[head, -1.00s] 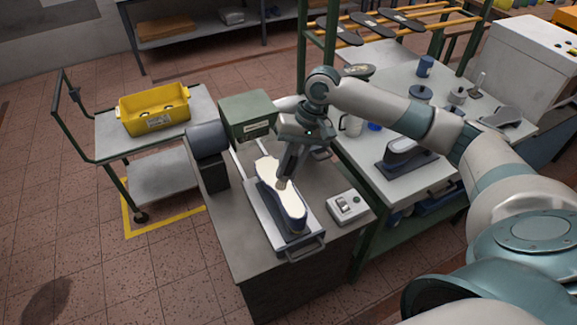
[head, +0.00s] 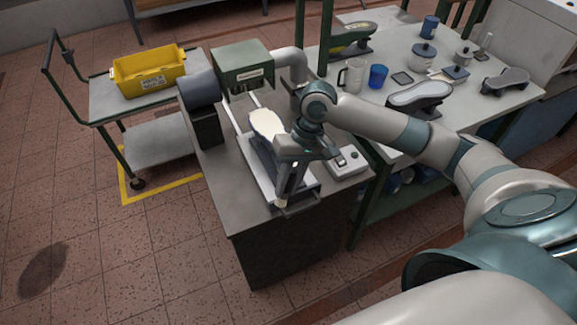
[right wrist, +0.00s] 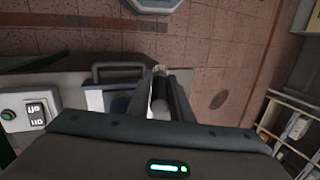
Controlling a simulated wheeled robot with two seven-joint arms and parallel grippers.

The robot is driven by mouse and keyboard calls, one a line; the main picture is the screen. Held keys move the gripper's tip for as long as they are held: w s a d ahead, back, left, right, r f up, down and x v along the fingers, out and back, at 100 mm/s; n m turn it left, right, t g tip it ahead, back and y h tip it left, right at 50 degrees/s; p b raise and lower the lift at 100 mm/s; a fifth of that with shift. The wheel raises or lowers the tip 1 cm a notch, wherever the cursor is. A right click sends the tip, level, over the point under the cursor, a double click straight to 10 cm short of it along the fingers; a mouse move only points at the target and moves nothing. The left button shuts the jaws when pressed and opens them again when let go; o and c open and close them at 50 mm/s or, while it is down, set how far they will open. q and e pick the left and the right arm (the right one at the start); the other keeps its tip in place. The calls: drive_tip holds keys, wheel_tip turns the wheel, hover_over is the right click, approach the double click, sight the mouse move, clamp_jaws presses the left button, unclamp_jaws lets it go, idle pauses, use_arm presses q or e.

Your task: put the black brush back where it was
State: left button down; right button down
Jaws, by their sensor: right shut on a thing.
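My right gripper (head: 289,188) is over the near end of the press tray (head: 309,203), fingers pointing down. It is shut on a slim dark thing that I take for the black brush (head: 282,203); its pale tip shows below the fingers. The brush (right wrist: 159,90) also shows between the fingers in the right wrist view, mostly hidden by them. A shoe last with a pale sole (head: 266,122) lies on the tray, its near part hidden by the gripper. My left gripper is not in view.
A green press head (head: 242,55) stands behind the tray, a switch box (head: 347,161) to its right. The right table holds a last (head: 418,95), a clear mug (head: 351,76), a blue cup (head: 377,77) and pots (head: 423,54). A yellow bin (head: 149,72) is on the cart.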

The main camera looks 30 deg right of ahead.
drive_tip(key=s+a+f+n+b, duration=0.1)
drive_tip(key=s+a+f+b, duration=0.2)
drive_tip(key=f, duration=0.6)
drive_tip(key=s+b, duration=0.2)
drive_tip(key=s, duration=0.1)
drive_tip(key=shift+f+b, duration=0.2)
drive_tip(key=shift+b, duration=0.2)
